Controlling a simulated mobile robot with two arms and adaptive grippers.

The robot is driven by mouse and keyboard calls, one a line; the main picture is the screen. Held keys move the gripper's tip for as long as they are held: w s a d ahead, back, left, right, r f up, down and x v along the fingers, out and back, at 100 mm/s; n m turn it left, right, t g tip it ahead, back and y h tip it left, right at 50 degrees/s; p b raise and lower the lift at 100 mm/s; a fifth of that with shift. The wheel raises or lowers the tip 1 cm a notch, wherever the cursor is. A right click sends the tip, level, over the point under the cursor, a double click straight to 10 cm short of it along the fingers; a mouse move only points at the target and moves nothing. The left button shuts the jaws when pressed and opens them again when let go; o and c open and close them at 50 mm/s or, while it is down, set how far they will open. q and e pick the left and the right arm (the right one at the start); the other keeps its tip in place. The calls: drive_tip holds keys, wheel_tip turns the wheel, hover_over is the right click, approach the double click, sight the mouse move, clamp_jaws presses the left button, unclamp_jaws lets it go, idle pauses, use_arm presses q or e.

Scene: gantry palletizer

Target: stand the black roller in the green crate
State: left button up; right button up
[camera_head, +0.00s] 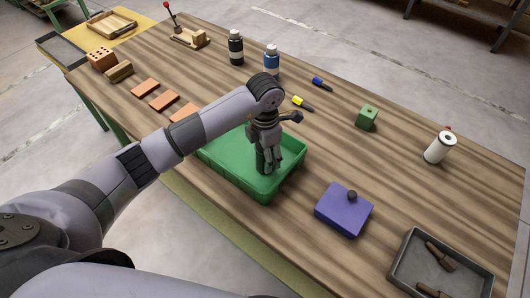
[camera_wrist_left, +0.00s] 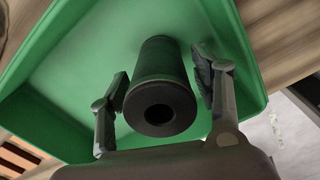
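The green crate (camera_head: 225,171) stands at the near edge of the wooden table; its wall also shows in the left wrist view (camera_wrist_left: 65,45). The black roller (camera_wrist_left: 160,92) is inside it, seen end-on with a round hole in its near end, and looks upright. Its far end is toward the crate floor; contact there is hard to see. My left gripper (camera_head: 270,168) reaches down into the crate from above. In the left wrist view its two fingers (camera_wrist_left: 161,82) are spread on either side of the roller, with small gaps. My right gripper is out of view.
A purple box (camera_head: 343,210) with a dark knob stands right of the crate, and a grey tray (camera_head: 400,268) with dark parts beyond it. Orange tiles (camera_head: 162,101) lie to the left. Bottles (camera_head: 271,62), a green block (camera_head: 367,118) and a white roll (camera_head: 438,149) stand behind.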

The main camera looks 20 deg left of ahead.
use_arm(q)
drive_tip(key=shift+r, duration=0.2)
drive_tip(key=shift+w+r, duration=0.1)
drive_tip(key=shift+r, duration=0.25)
wheel_tip(320, 180, up, 11)
drive_tip(key=b, duration=0.2)
drive_tip(key=shift+b, duration=0.4)
